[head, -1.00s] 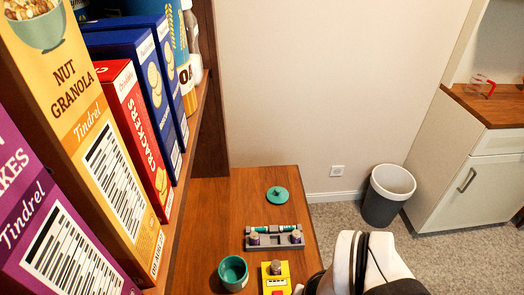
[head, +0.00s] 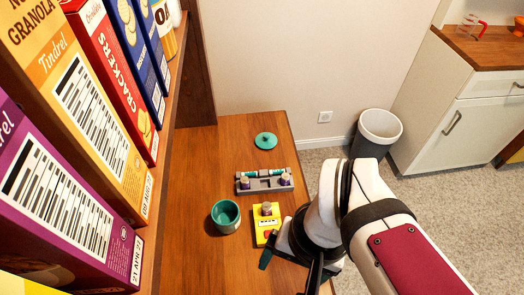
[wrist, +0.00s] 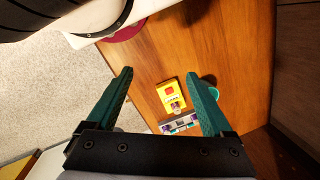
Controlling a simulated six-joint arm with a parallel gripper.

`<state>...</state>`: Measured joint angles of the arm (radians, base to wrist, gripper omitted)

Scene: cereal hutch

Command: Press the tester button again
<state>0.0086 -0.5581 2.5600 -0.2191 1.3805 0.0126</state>
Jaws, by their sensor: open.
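The yellow tester (head: 261,222) stands on the wooden counter, with a grey-and-purple cylinder on its far part and a red button (head: 270,235) on its near part. In the wrist view the tester (wrist: 165,103) and its red button (wrist: 169,91) show between and beyond my fingers. My gripper (wrist: 160,76) is open and empty, apart from the tester. In the head view my wrist covers part of the gripper, and one teal finger (head: 265,259) shows just nearer than the tester.
A teal-lined cup (head: 225,216) stands left of the tester. A grey holder (head: 262,188) with purple-ended cylinders lies behind it, and a teal lid (head: 265,141) farther back. Cereal boxes (head: 92,100) fill the shelf at left. A bin (head: 378,130) stands on the floor.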

